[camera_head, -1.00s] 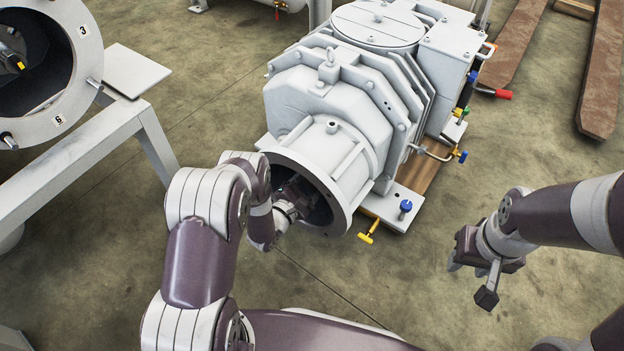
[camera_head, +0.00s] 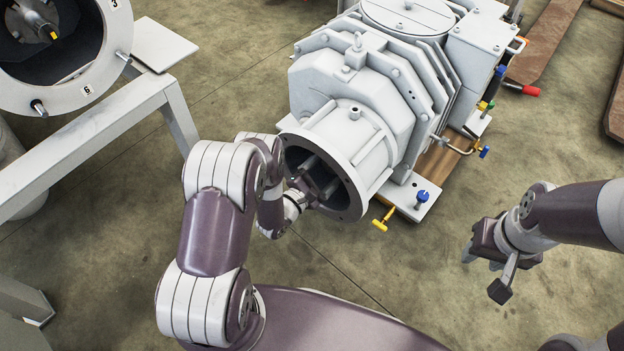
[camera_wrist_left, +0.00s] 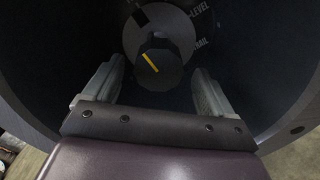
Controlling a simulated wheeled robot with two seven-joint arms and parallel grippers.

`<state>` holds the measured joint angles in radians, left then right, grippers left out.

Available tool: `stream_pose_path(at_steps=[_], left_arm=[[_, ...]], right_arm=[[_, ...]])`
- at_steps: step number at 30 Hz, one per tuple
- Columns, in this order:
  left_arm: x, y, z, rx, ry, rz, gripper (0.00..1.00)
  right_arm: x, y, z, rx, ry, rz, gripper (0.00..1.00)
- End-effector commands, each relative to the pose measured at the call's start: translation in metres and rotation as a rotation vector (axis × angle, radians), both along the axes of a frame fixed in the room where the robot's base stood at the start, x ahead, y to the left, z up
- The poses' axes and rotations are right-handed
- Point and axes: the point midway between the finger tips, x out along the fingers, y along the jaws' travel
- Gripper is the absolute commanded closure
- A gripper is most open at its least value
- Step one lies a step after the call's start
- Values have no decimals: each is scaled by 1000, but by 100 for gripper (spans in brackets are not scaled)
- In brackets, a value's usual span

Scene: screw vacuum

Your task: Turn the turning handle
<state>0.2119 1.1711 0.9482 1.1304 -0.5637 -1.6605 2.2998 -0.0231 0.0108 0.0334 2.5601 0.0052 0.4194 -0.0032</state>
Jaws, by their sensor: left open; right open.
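The turning handle, a dark round knob (camera_wrist_left: 158,62) with a yellow mark, shows in the left wrist view inside a dark round recess. A grey dial with the words LEVEL and TRAIL lies behind it. My left gripper (camera_wrist_left: 158,82) is open, with one finger on each side of the knob in the picture. No contact shows, and I cannot tell the remaining distance. In the head view this gripper (camera_head: 320,187) reaches into the pump's round front opening, and the knob is hidden there. My right gripper (camera_head: 484,270) is open and empty over the floor at the right.
The pale grey vacuum pump (camera_head: 352,88) stands on a base with yellow, blue and red handles. Its flange rim (camera_head: 355,190) surrounds my left gripper closely. A metal stand (camera_head: 90,130) carries a numbered ring (camera_head: 75,97) at the left.

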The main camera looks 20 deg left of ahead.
Motion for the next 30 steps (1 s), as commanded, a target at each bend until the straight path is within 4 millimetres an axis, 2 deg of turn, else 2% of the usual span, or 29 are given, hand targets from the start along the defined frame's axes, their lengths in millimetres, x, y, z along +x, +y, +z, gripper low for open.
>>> stream_pose_path(at_steps=[1,3,9,12,17,30], left_arm=[[-11,6,6,0,2,5,15],[-28,11,6,-2,4,5,15],[-73,27,5,-2,2,6,15],[-86,33,3,-1,3,4,15],[-95,34,1,-1,0,0,15],[-94,34,1,0,0,0,15]], right_arm=[[0,0,11,0,0,0,57],[0,0,19,0,0,0,57],[0,0,34,0,0,0,57],[0,0,37,0,0,0,57],[0,0,38,0,0,0,57],[0,0,37,0,0,0,57]])
